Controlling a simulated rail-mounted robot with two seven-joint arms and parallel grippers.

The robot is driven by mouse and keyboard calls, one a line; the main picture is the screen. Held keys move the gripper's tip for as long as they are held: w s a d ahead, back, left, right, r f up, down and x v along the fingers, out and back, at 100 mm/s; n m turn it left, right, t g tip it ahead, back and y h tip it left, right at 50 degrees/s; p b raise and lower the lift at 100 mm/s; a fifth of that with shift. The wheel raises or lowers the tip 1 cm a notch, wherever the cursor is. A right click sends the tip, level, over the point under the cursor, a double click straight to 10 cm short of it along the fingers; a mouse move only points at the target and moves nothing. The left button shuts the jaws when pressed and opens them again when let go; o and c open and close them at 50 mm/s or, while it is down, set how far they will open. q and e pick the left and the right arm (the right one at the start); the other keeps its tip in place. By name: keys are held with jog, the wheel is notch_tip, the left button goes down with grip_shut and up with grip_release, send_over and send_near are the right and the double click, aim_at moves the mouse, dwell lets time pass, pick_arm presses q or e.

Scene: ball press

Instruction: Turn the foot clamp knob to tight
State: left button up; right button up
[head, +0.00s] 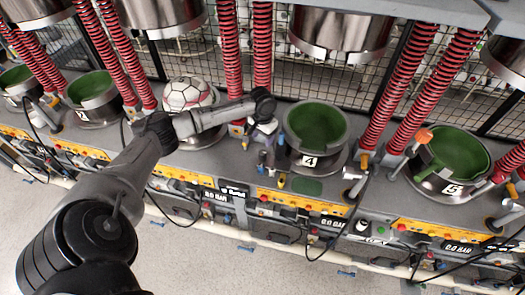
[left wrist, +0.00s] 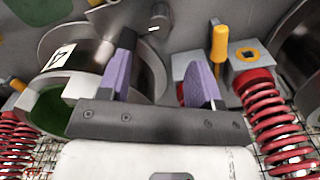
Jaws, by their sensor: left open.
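A yellow-orange handle (left wrist: 219,45), which looks like a clamp knob, stands beside a grey spring-foot block (left wrist: 250,62) in the left wrist view. I cannot tell for certain that it is the foot clamp knob, nor whether it is tight. My left gripper (left wrist: 162,72) is open, with purple pads on both fingers and nothing visibly held between them. The handle lies just right of its right finger; contact cannot be told. In the head view the left gripper (head: 265,127) hangs beside press pot 4, at the foot of the red springs, partly hidden by my wrist.
Pot 4 (head: 318,127), with a green inside, stands right of my gripper; pot 5 (head: 455,155) is farther right. A ball (head: 187,95) sits in the press to the left. Red springs (head: 262,50) rise close behind my wrist. Small bottles and hoses crowd the front ledge.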

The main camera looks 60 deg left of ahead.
aim_at(263, 152)
pick_arm(q)
notch_tip(263, 152, down, 7)
jog(key=shift+f, duration=0.9)
jog(key=c, duration=0.9)
